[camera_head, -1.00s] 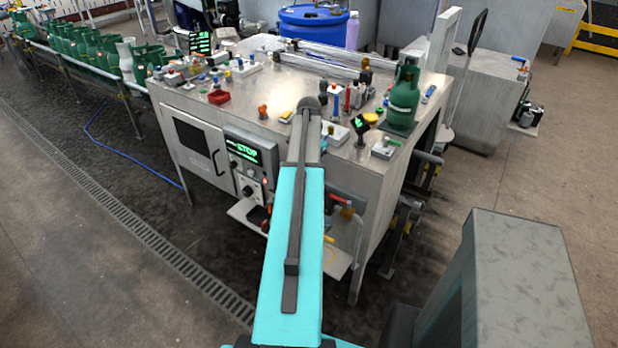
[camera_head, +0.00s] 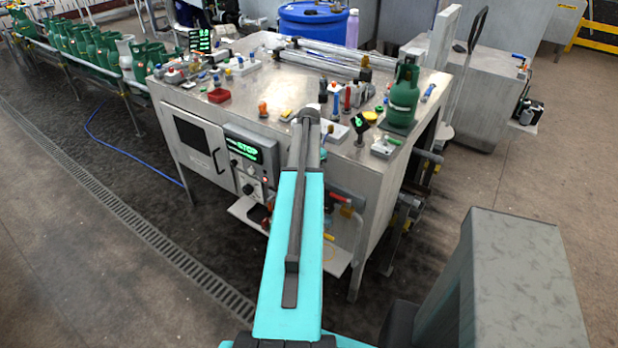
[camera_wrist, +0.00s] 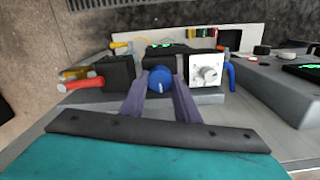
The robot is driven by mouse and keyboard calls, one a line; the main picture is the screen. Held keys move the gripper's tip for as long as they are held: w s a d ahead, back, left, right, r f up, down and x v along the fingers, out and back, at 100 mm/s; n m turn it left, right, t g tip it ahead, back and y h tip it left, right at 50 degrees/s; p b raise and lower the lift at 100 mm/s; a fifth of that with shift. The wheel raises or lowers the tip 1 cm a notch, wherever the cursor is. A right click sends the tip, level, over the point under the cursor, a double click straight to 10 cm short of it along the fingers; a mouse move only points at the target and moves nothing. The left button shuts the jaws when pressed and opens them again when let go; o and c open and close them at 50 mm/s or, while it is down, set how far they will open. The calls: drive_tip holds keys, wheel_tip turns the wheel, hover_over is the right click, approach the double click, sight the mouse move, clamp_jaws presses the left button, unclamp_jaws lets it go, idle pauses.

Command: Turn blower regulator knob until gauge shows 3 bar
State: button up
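A round blue knob (camera_wrist: 160,79) with a light pointer line shows in the wrist view, in front of a dark box with green lit marks (camera_wrist: 160,49). I take it for the regulator knob and gauge, but the reading is too small to make out. My gripper (camera_wrist: 161,92) has its two purple-grey fingers apart, one on each side of the blue knob. A narrow gap seems to show beside it, and contact is not clear. In the head view my own arm hides the gripper and the knob.
A white panel with a silver knob (camera_wrist: 207,73) and a blue lever (camera_wrist: 231,77) stand close on the right in the wrist view. A red-handled valve (camera_wrist: 82,83) is on the left. A green cylinder (camera_head: 403,100) stands on the steel bench (camera_head: 262,82).

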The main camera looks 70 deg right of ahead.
drive_tip(key=shift+c, duration=1.4)
drive_tip(key=shift+n, duration=0.4)
drive_tip(key=n+b, duration=0.1)
drive_tip(key=n, duration=0.2)
drive_tip(key=shift+n, duration=2)
drive_tip(key=o, duration=1.1)
drive_tip(key=shift+c, duration=0.2)
